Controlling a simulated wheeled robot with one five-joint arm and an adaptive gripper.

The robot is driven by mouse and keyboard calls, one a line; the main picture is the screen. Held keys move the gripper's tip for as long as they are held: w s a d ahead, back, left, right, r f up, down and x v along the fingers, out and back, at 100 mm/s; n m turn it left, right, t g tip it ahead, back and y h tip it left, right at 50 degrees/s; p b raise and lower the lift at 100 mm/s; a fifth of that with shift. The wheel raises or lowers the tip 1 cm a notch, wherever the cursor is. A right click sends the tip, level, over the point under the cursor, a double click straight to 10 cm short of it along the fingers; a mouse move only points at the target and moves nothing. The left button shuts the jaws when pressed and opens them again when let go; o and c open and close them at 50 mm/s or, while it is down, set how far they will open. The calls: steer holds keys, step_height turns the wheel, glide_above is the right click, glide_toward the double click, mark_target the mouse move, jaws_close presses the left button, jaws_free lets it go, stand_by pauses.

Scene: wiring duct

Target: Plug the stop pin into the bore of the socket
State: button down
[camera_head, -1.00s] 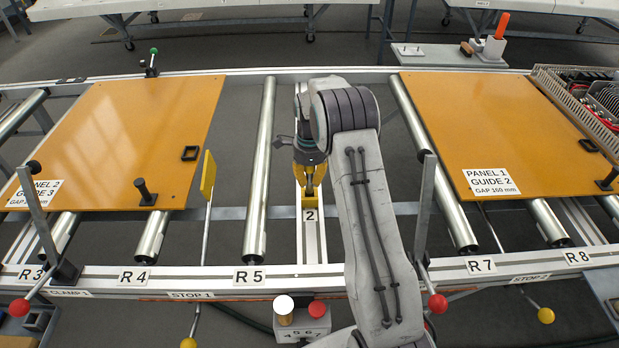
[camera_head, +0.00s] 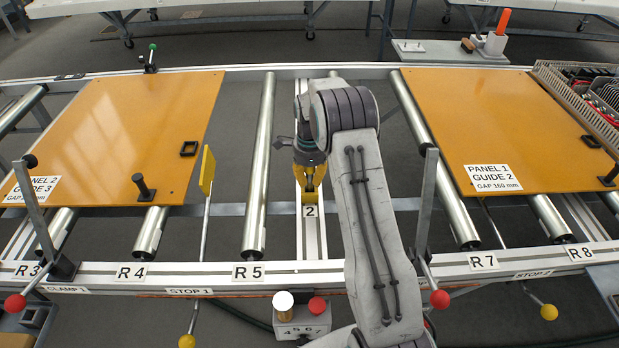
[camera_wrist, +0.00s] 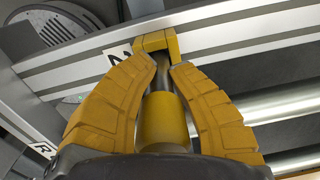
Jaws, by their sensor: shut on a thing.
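My gripper (camera_wrist: 165,65) has its two yellow fingers closed around the stop pin (camera_wrist: 166,115), which has a yellow body and a grey metal shank. In the head view my gripper (camera_head: 310,184) is low over the middle rail, just above the label 2. The socket (camera_wrist: 157,42) is a yellow block on that rail, directly beyond the fingertips in the wrist view. The shank end is at the socket's near side in that view. The bore is hidden, so I cannot tell whether the tip is inside it. In the head view, my fingers and arm hide most of the pin.
A left orange panel (camera_head: 120,130) and a right orange panel (camera_head: 490,125) lie on the rollers. A bare roller (camera_head: 260,165) stands left of my gripper. The yellow stop paddle (camera_head: 207,170) is further left. A control box (camera_head: 301,322) sits at the front.

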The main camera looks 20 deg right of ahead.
steer(key=shift+f+b, duration=0.6)
steer(key=shift+f, duration=0.35)
steer(key=c, duration=1.2)
jaws_free()
steer(key=shift+r, duration=0.1)
step_height(320, 180, up, 12)
steer(key=shift+s+f, duration=0.1)
